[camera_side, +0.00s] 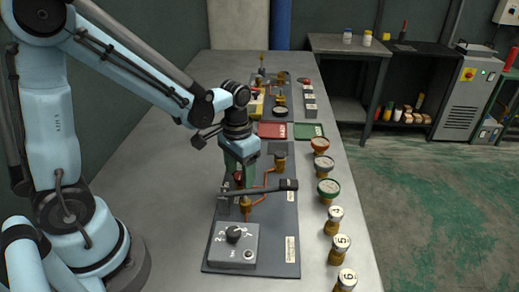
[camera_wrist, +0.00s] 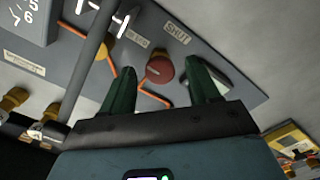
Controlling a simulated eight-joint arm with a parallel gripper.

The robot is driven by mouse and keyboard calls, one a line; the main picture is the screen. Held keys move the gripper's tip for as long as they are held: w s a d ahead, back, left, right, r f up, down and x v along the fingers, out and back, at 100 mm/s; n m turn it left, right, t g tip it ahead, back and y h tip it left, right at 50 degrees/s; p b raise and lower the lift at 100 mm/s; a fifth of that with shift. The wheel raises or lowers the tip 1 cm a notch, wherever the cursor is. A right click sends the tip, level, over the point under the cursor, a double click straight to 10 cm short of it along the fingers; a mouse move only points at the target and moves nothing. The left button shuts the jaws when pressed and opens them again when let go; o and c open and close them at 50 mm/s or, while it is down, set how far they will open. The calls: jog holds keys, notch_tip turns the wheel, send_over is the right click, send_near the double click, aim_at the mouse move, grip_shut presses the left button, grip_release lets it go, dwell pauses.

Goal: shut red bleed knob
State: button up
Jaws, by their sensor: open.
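The red bleed knob (camera_wrist: 160,69) shows in the wrist view on a grey panel (camera_wrist: 225,82), near a label reading "SHUT" (camera_wrist: 176,34). My gripper (camera_wrist: 161,66) is open, with one green finger on each side of the knob in this view. I cannot tell whether either finger touches it. The knob is mostly hidden there by the fingers.
A long dark lever (camera_side: 262,189) crosses the panel close to my gripper. A grey dial box (camera_side: 233,245) stands at the panel's near end. Copper pipes and brass fittings surround the knob. The table's left side is clear.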

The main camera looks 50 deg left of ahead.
jog(key=shift+f, duration=0.1)
jog(key=c, duration=1)
jog(key=shift+c, duration=0.2)
jog(key=shift+m, duration=0.3)
jog(key=m, duration=0.3)
jog(key=shift+m, duration=0.3)
jog(key=m, duration=0.4)
jog(key=shift+m, duration=0.3)
jog(key=m, duration=0.4)
jog(key=shift+m, duration=2.5)
